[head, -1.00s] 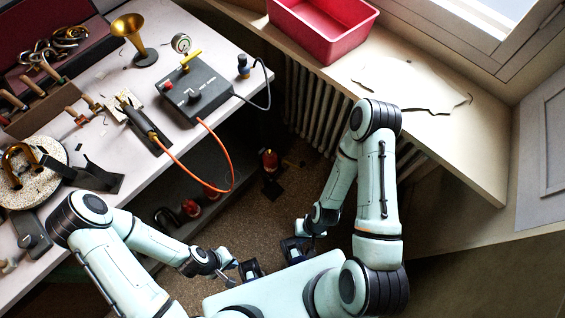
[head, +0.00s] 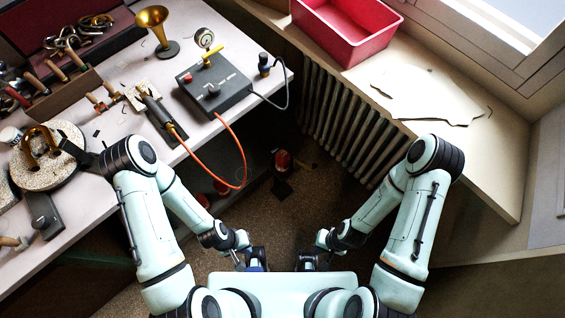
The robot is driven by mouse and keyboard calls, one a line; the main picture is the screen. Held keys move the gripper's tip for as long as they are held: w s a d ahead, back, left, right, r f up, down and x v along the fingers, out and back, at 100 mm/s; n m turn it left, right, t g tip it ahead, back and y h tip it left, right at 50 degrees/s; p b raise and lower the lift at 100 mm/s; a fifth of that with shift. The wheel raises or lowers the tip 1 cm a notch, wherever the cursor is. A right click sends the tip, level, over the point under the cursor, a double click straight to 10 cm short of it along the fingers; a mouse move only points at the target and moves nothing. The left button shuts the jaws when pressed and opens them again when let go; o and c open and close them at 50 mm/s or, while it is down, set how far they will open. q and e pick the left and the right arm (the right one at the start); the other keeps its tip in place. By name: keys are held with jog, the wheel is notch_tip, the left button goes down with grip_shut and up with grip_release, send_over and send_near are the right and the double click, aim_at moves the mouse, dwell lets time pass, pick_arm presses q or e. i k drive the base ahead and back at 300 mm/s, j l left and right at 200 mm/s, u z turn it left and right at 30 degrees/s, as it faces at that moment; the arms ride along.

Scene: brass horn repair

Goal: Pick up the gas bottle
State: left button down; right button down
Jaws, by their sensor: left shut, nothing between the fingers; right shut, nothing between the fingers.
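A red and black object (head: 283,161) stands on the floor between the bench and the radiator; it may be the gas bottle, but it is too small and dark to be sure. A small dark bottle-like thing (head: 264,65) stands at the bench's right corner, with a grey lead running to the control box. My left gripper (head: 257,264) and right gripper (head: 307,264) are low in front of my body, near the bottom centre. Both are shut and empty, well apart from both objects. Their fingertips are small and partly hidden.
A dark control box (head: 215,90) with an orange hose (head: 243,165) is on the bench (head: 105,165). A brass horn (head: 155,28) stands behind it. More red items (head: 203,200) sit below the bench. A red tray (head: 350,40) is on the sill. A radiator (head: 340,110) lines the wall.

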aim_at(281, 157)
jog(key=i+l+u, duration=0.1)
jog(key=u, duration=0.3)
jog(key=i+l+u, duration=0.15)
jog(key=i+u, duration=0.15)
jog(key=u, duration=0.15)
jog(key=i+l+u, duration=0.15)
jog(key=u, duration=0.25)
